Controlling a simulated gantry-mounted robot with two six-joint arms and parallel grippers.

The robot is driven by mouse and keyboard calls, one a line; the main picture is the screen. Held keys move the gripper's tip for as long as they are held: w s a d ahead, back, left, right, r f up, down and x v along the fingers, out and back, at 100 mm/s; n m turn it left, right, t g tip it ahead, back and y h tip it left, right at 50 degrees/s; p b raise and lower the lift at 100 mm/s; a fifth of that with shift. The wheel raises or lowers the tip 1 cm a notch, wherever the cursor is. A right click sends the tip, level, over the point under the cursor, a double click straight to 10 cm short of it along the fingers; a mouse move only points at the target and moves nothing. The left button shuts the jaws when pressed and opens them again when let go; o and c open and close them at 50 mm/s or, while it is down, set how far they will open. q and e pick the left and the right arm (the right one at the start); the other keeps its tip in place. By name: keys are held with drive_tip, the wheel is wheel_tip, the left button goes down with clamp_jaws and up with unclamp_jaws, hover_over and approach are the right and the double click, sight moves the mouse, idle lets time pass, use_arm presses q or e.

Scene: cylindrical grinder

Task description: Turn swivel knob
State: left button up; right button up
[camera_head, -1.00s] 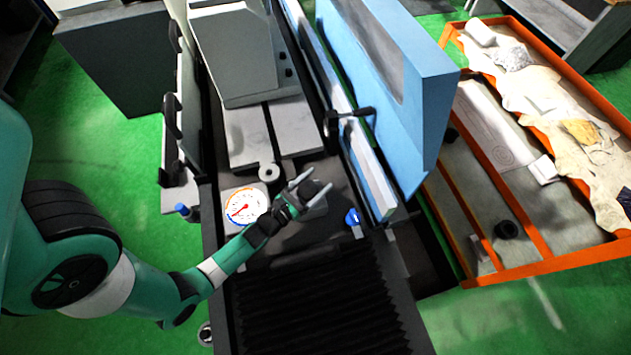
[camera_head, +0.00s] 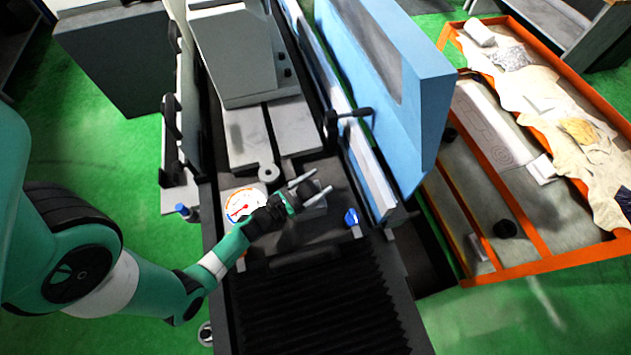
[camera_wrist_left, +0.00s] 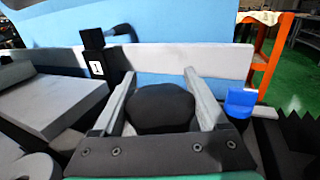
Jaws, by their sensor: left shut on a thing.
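The swivel knob (camera_wrist_left: 160,107) appears as a dark, rounded knob between my left gripper's two fingers in the left wrist view. My left gripper (camera_head: 315,184) reaches over the machine bed from the left in the head view, its fingers pointing to the right. In the left wrist view the fingers (camera_wrist_left: 164,95) are shut on the knob, one along each side. My right gripper is in neither view.
A round dial gauge (camera_head: 242,205) lies just left of my gripper. A blue knob (camera_head: 352,217) stands to the right. The blue machine guard (camera_head: 430,110) rises beyond it. A black lever (camera_head: 350,114) sticks out farther back. Black bellows (camera_head: 320,305) cover the front bed.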

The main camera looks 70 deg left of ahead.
use_arm(q)
drive_tip(key=m+h, duration=0.2)
drive_tip(key=h, duration=0.1)
drive_tip(key=shift+d+t, duration=0.15)
drive_tip(key=shift+t, duration=0.15)
drive_tip(key=m+h+b, duration=0.1)
drive_tip(key=h, duration=0.1)
drive_tip(key=shift+d+f+m+h+b, duration=0.15)
drive_tip(key=shift+d+m+h+b, duration=0.15)
drive_tip(key=shift+m+b, duration=0.1)
drive_tip(key=m+g+h+b, duration=0.1)
drive_tip(key=m+h+b, duration=0.1)
drive_tip(key=h, duration=0.1)
drive_tip(key=d+m+g+h+b, duration=0.1)
drive_tip(key=h+b, duration=0.1)
drive_tip(key=b, duration=0.1)
drive_tip(key=m+h+b, duration=0.2)
drive_tip(key=h, duration=0.1)
drive_tip(key=shift+s+d+f+m+g+h+b, duration=0.1)
drive_tip(key=shift+s+d+m+g+h+b, duration=0.1)
drive_tip(key=shift+d+m+g+h+b, duration=0.15)
drive_tip(key=shift+s+d+r+m+g+h+b, duration=0.15)
drive_tip(key=shift+r+m+g+h+b, duration=0.15)
drive_tip(key=shift+m+g+h+b, duration=0.5)
drive_tip(key=o, duration=1.3)
drive_tip(key=shift+b, duration=0.3)
